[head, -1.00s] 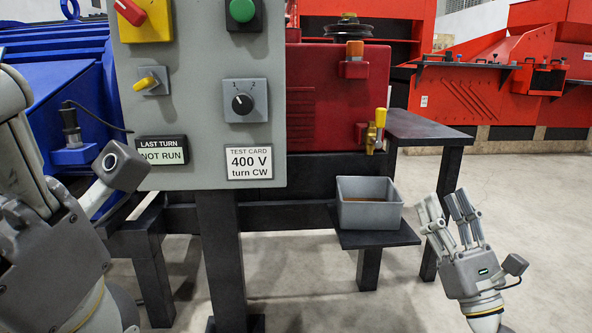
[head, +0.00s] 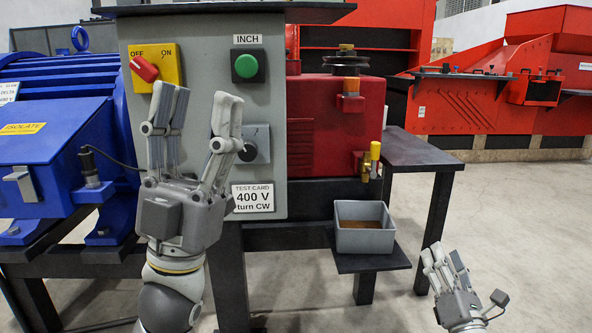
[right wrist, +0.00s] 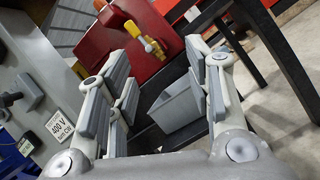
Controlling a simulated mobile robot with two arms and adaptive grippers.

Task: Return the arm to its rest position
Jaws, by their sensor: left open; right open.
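My left gripper (head: 196,135) is in front of the grey control panel (head: 210,55) in the head view, fingers up, open and empty. It hides part of the panel, including the last-turn display and part of the rotary knob (head: 252,145). My right gripper (head: 446,268) is low at the right, to the right of the grey bin (head: 364,228), open and empty. It also shows open in the right wrist view (right wrist: 160,85), with the bin (right wrist: 178,104) beyond and between its fingers.
A blue motor (head: 60,140) stands at the left. The bin rests on a low shelf (head: 370,262). Floor at the right is clear.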

